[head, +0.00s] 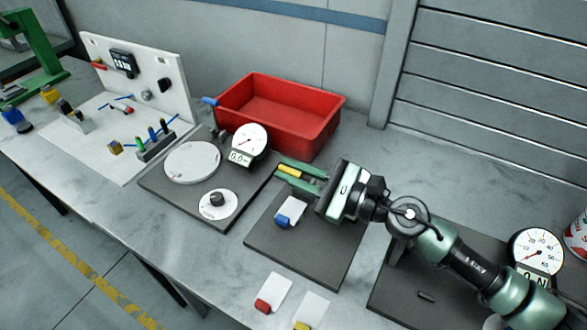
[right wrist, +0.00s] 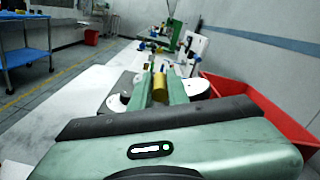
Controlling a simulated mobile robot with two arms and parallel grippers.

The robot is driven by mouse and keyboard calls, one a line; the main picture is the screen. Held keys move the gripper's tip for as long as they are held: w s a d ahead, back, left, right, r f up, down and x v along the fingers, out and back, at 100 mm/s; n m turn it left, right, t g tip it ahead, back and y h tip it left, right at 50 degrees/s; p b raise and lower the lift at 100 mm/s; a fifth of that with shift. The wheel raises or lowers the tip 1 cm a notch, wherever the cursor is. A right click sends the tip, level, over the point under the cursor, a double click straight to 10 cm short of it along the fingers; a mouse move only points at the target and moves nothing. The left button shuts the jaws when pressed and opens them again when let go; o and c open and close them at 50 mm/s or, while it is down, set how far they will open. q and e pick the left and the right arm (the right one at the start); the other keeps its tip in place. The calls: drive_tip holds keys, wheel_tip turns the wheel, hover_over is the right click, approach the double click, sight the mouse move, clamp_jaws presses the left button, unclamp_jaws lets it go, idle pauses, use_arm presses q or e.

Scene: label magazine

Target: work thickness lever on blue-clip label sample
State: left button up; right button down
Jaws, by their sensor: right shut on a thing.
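The blue-clip label sample (head: 292,209) is a white label with a blue clip at its near end. It lies on the middle dark base plate (head: 330,262), just below my right gripper in the head view. My right gripper (head: 297,175) is shut on a yellow cylindrical handle, seen between its green fingers; the handle also shows in the right wrist view (right wrist: 160,86). The handle looks like the thickness lever's grip, but the gripper hides what it joins to. My left gripper is not in view.
A red bin (head: 325,135) stands behind. Left is a plate with a round white disc (head: 193,162), a dial gauge (head: 250,138) and a black knob. Red-clip (head: 275,290) and yellow-clip (head: 312,308) samples lie at the front. Another dial (head: 537,251) stands right.

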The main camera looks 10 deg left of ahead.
drive_tip(key=shift+f, duration=0.1)
drive_tip(key=c, duration=1.4)
unclamp_jaws()
drive_tip(key=shift+o, duration=0.2)
drive_tip(key=shift+s+d, duration=0.1)
drive_tip(key=shift+d, duration=0.2)
drive_tip(key=b+v, duration=0.3)
drive_tip(key=v, duration=0.4)
drive_tip(key=shift+b, duration=0.4)
